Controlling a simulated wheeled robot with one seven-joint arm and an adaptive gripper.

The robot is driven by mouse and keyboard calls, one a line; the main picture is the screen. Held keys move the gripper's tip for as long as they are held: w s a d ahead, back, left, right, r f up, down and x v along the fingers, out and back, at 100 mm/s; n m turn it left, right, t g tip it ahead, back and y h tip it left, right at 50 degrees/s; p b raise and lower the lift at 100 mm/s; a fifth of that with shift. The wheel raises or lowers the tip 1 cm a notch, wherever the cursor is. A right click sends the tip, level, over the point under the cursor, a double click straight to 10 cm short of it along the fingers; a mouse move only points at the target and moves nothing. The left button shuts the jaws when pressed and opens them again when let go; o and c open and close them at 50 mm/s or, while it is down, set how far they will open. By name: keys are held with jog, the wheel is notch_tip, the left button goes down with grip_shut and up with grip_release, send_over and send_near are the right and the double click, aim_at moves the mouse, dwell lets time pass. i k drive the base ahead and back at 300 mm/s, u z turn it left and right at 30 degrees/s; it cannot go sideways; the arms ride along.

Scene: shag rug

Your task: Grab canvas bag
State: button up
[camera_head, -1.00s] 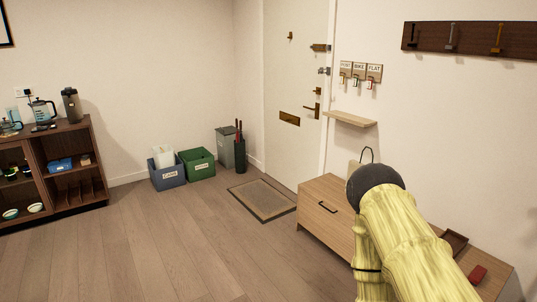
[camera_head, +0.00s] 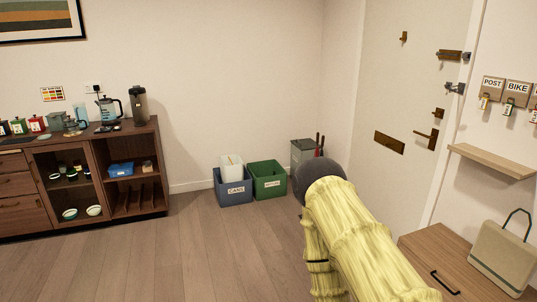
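A beige canvas bag (camera_head: 503,256) with a dark looped handle stands upright on the wooden cabinet at the right edge of the view. Its right side is close to the picture's edge. My arm, covered in a yellow sleeve with a dark rounded end, reaches up through the lower middle, left of the bag and apart from it in the picture. My gripper's fingers do not show, so I cannot see whether they are open or shut.
The low wooden cabinet (camera_head: 432,245) and a wall shelf (camera_head: 492,160) are at right, beside the door (camera_head: 405,95). Blue (camera_head: 234,190) and green (camera_head: 268,182) bins stand by the back wall. A dark sideboard (camera_head: 140,170) is at left. The floor (camera_head: 200,245) between is clear.

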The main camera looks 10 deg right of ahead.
aim_at(506, 260)
jog(key=z, duration=0.05)
jog(key=i, duration=1.6)
jog(key=z, duration=0.9)
jog(key=i, duration=1.35)
jog(key=z, duration=0.95)
